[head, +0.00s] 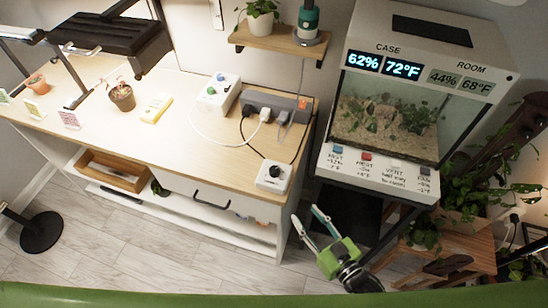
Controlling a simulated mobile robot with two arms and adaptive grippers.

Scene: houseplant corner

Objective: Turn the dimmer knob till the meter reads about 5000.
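The dimmer is a small white box with a round black knob (274,172), near the front right corner of the wooden bench top. A dark cord runs to it from the power strip. A yellow handheld device (156,107), likely the meter, lies on the bench under the lamp; its reading is too small to read. My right gripper (306,213), green with pale fingers, is open and empty. It is in front of the bench's right end, below and to the right of the knob in the picture, apart from it. My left gripper is not in view.
A power strip (282,104) with plugs and a white box with coloured knobs (218,93) stand behind the dimmer. A glass terrarium (385,118) stands to the right. A potted plant (122,97) stands left of the yellow device. The bench's front middle is clear.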

